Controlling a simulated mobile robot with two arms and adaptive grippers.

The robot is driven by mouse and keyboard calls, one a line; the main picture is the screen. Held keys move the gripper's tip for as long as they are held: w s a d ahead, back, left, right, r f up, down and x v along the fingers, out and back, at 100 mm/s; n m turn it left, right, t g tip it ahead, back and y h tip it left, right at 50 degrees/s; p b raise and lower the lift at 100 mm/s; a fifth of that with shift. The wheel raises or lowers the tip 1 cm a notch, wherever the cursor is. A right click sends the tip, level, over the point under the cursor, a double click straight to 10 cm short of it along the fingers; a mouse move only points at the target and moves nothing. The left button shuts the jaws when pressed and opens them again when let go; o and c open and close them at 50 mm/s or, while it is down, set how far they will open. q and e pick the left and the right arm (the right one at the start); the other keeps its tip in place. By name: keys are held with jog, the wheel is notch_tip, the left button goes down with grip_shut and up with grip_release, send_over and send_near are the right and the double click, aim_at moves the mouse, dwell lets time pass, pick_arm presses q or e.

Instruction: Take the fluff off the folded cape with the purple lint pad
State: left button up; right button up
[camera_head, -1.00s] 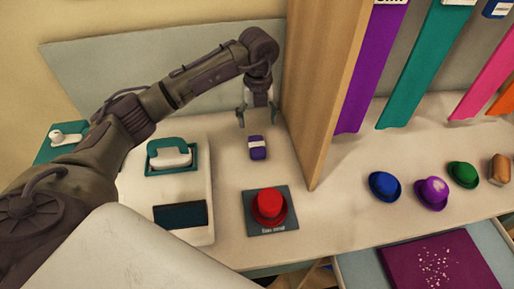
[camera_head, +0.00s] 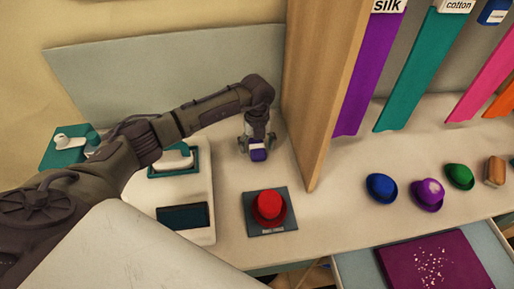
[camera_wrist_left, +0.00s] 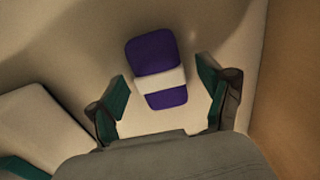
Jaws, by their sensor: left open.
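The purple lint pad (camera_head: 258,154) with a white band lies on the table, left of the wooden divider. In the left wrist view the pad (camera_wrist_left: 152,52) lies just ahead of and partly between the spread fingers. My left gripper (camera_head: 257,146) is open and above the pad; it also shows in the left wrist view (camera_wrist_left: 163,97). The folded cape (camera_head: 440,262) is dark magenta with pale fluff specks near its middle, and lies in a grey tray or drawer at the lower right. My right gripper is not in view.
A tall wooden divider (camera_head: 322,100) stands close to the right of my left gripper. A white device (camera_head: 185,195) is to the left. Several small hats line the right table.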

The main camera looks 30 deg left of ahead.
aim_at(257, 146)
pick_arm(q)
jog(key=shift+c, duration=0.3)
jog(key=c, duration=1.2)
notch_tip(257, 146, up, 10)
jog(key=shift+r+b, duration=0.1)
jog(key=shift+b, duration=0.7)
